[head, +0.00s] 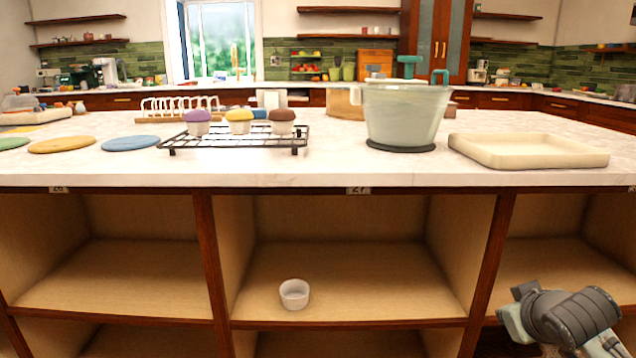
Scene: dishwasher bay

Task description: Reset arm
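My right arm (565,318) shows at the bottom right, in front of the right-hand cubby of the island. Only a grey joint and pale link parts are visible, and no fingers can be made out. My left arm and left gripper are not in the picture. A small white cup (294,294) stands alone near the front edge of the middle cubby shelf (360,280), apart from the arm.
The white countertop (330,178) overhangs the cubbies. On it are a wire rack (235,141) with three cupcakes, a large translucent container (405,115), a cream tray (525,151) and round mats (131,143). The left cubby (115,280) is empty.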

